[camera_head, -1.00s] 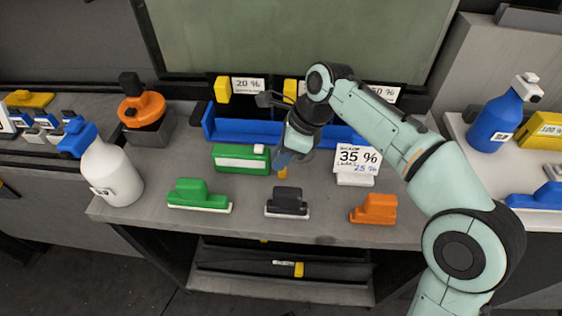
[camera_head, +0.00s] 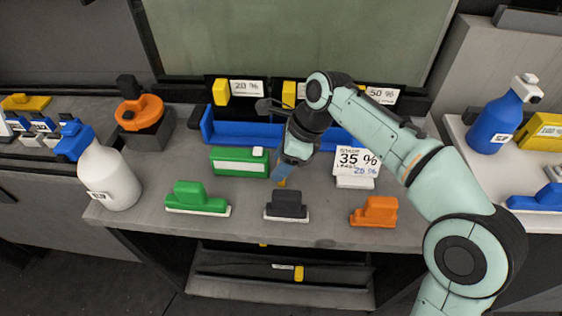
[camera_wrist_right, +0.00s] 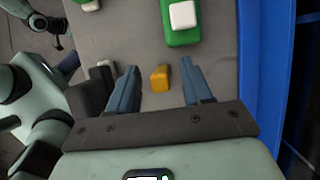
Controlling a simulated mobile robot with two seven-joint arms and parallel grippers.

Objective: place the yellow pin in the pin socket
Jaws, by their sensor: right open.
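The small yellow pin (camera_head: 282,183) is on the grey bench just behind the black squeegee-like block, partly hidden by my right gripper. In the right wrist view the pin (camera_wrist_right: 159,78) lies between the two blue fingers, with gaps on both sides. My right gripper (camera_head: 281,173) is open; its fingers also show in the wrist view (camera_wrist_right: 161,88). I cannot pick out the pin socket with certainty. A dark end of what looks like my left arm (camera_wrist_right: 50,28) shows at the upper left of the wrist view; its jaws are unclear.
A green box (camera_head: 240,161) with a white knob stands left of the gripper. Green (camera_head: 197,198), black (camera_head: 286,205) and orange (camera_head: 374,211) blocks line the front. A blue tray (camera_head: 228,127) lies behind. A 35 % sign (camera_head: 357,160) stands at right. A white bottle (camera_head: 108,178) stands far left.

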